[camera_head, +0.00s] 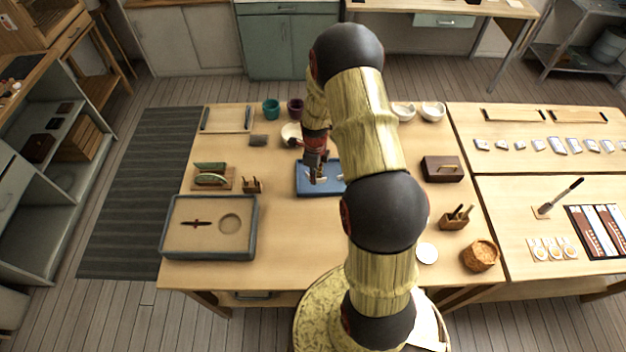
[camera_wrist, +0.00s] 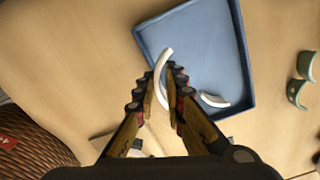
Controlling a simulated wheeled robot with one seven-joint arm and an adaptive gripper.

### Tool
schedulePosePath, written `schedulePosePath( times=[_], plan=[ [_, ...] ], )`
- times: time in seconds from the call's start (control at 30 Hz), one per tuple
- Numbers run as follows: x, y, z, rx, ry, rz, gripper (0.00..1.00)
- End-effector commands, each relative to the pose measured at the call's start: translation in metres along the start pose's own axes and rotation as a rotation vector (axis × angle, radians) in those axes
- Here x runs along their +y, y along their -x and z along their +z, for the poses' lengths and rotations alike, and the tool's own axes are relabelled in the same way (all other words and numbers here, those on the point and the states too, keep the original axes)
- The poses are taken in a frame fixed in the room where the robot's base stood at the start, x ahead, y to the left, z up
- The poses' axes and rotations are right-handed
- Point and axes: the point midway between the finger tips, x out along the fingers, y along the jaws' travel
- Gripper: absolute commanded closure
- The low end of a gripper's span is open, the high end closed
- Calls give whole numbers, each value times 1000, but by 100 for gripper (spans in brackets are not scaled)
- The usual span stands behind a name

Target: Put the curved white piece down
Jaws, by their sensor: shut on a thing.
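My gripper (camera_head: 318,179) is over the blue tray (camera_head: 305,190) near the table's middle. In the wrist view, my gripper (camera_wrist: 165,84) is shut on a slim curved white piece (camera_wrist: 162,68), which stands out past the fingertips. The blue tray (camera_wrist: 235,75) lies below it. Another white piece (camera_wrist: 214,100) lies in the tray beside the fingers. I cannot tell whether the held piece touches the tray. My arm hides part of the tray in the head view.
A grey-rimmed box (camera_head: 209,255) and a stand with green pieces (camera_head: 212,181) are left of the tray. A dark box (camera_head: 442,169), a white disc (camera_head: 427,253) and a wicker basket (camera_head: 480,256) are to the right. Bare tabletop lies in front of the tray.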

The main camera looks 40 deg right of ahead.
Motion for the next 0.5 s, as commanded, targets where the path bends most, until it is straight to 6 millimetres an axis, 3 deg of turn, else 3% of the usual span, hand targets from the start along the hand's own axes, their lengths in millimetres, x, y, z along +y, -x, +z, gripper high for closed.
schedulePosePath(
  times=[0.2,0.5],
  plan=[
    [-19,-28,13,-1,0,-1,100],
    [-28,-42,20,-1,0,-1,100]
  ],
)
